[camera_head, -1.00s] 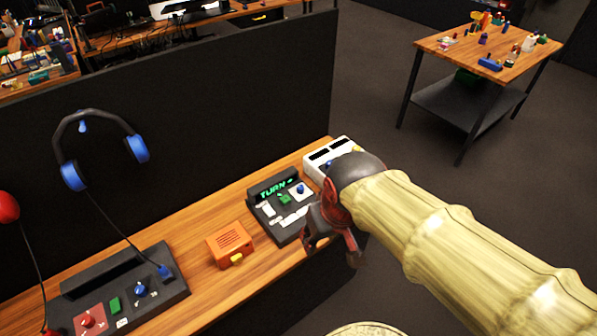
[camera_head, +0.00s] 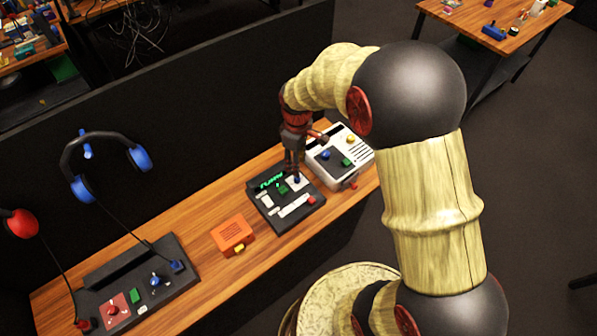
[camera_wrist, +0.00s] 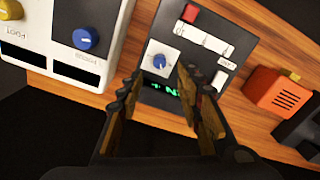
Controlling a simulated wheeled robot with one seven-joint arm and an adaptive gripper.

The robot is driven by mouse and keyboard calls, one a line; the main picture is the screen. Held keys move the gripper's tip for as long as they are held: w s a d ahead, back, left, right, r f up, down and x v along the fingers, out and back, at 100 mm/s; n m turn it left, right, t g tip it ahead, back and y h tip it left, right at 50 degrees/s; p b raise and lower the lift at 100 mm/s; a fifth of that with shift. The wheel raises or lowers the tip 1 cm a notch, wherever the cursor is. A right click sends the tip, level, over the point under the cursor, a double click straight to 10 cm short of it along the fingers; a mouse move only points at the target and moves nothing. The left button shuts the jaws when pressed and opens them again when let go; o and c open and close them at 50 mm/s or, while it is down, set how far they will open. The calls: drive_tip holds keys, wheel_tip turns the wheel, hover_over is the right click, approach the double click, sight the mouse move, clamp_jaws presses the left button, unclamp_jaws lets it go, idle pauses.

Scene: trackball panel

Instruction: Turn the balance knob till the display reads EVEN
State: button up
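A dark panel (camera_head: 270,207) on the wooden bench carries a blue knob (camera_head: 297,179) on a white square plate. The knob also shows in the wrist view (camera_wrist: 159,62), with a white pointer mark. The panel's small display (camera_head: 271,181) has green lettering; it seems to start with TURN but is partly hidden.
A white device (camera_head: 338,157) with blue and yellow knobs stands close on the right. An orange box (camera_head: 232,234) sits to the left. Another dark panel (camera_head: 125,290) lies further left, below blue headphones (camera_head: 140,158). A black partition (camera_head: 180,125) rises behind the bench.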

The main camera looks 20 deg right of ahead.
sight(297, 179)
wheel_tip(297, 179, down, 8)
drive_tip(key=shift+r+b, duration=0.15)
drive_tip(key=shift+b, duration=0.65)
drive_tip(key=c, duration=0.4)
clamp_jaws()
